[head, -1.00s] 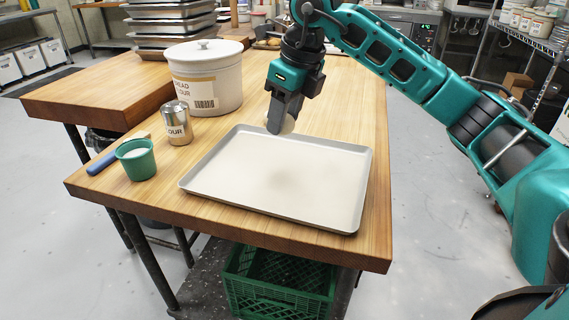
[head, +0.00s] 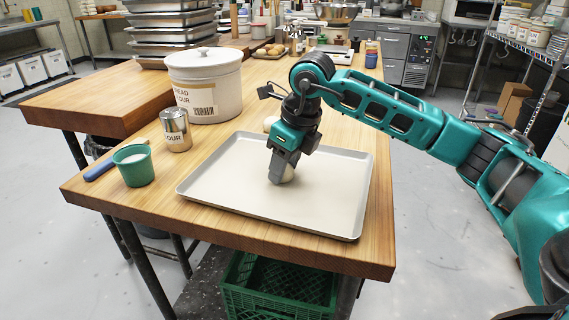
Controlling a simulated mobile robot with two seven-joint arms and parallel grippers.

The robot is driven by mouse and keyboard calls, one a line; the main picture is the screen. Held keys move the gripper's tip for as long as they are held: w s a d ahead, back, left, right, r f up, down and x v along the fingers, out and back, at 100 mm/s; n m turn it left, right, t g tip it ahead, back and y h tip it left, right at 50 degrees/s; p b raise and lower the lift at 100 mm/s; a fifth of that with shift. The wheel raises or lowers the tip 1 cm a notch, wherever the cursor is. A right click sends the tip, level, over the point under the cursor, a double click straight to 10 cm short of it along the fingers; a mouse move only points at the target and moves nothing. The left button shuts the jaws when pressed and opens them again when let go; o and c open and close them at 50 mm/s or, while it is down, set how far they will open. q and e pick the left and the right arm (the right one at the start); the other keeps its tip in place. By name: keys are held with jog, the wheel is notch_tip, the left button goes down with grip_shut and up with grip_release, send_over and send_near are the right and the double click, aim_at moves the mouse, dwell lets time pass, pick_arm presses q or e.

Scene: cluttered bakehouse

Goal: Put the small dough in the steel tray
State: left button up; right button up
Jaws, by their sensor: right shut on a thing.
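The steel tray (head: 224,182) lies flat on the wooden table, pale inside with a grey rim. My right gripper (head: 280,178) points down over the middle of the tray. It is shut on a small pale dough (head: 288,174), partly hidden by the fingers. The dough is at or just above the tray floor; I cannot tell whether it touches. Another pale, round piece (head: 270,123) sits on the table behind the tray, partly hidden by my arm. My left gripper is not in view.
Left of the tray stand a white flour crock (head: 207,90), a metal flour shaker (head: 176,131) and a green cup (head: 133,165) of white powder. A blue-handled tool (head: 98,169) lies beside the cup. A green crate (head: 270,292) sits under the table.

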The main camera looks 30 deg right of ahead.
jog(key=o, duration=0.8)
jog(key=shift+f, duration=0.1)
jog(key=shift+r, duration=0.35)
jog(key=p+v, duration=0.2)
jog(key=v, duration=0.9)
jog(key=shift+r, duration=0.3)
jog(key=shift+s, duration=0.15)
